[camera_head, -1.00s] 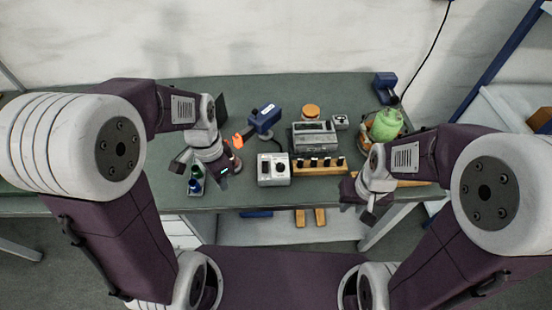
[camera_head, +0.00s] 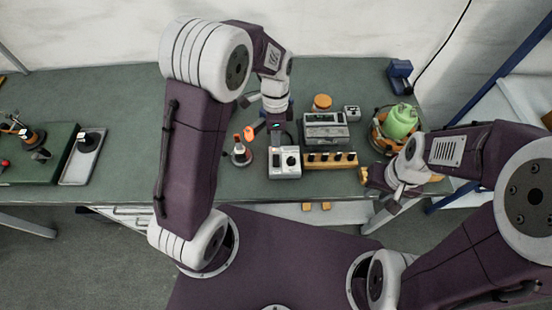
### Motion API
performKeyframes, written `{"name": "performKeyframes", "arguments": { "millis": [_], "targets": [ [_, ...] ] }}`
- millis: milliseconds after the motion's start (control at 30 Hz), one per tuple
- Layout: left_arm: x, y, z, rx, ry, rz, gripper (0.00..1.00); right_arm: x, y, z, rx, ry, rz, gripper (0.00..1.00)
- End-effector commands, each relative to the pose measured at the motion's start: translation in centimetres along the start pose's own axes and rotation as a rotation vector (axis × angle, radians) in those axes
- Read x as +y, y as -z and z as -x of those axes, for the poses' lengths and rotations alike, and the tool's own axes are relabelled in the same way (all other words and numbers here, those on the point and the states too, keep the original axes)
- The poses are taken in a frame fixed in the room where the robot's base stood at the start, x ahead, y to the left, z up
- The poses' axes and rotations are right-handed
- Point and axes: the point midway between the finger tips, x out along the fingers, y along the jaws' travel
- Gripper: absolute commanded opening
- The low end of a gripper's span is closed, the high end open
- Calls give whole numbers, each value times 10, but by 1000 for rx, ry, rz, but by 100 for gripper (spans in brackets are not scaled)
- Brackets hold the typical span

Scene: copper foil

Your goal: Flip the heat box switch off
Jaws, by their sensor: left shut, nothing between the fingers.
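A small white box with a dark round dial (camera_head: 284,162) stands near the table's front edge and appears to be the heat box. Its switch is too small to make out. My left gripper (camera_head: 275,127) is shut and empty, just behind and above the box. I cannot tell whether it touches the box. My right gripper (camera_head: 381,190) is open and empty at the table's front edge, to the right of the box.
A grey device (camera_head: 325,131) stands behind a wooden rack (camera_head: 330,161) right of the box. An orange-tipped item (camera_head: 240,153) stands left. A grey tray (camera_head: 77,168) lies far left, with bare table between.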

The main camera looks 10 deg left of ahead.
Motion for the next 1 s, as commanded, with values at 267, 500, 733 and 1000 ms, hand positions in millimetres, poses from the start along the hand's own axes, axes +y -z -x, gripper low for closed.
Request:
{"name": "performKeyframes", "arguments": {
  "millis": [267, 500, 733, 1000],
  "targets": [
    [2, -1, -61, -3, -6, 0, 0, 0, 0, 6, 0, 0, 0, 28],
    [1, 0, -96, -1, -2, 0, 0, 0, 1, 11, 0, 0, 0, 28],
    [0, 0, -104, 0, 1, 0, 0, 0, 1, 12, 0, 0, 0, 28],
    [0, 0, -109, 0, 1, 0, 0, 0, 1, 8, 0, 0, 0, 28]
  ]
}}
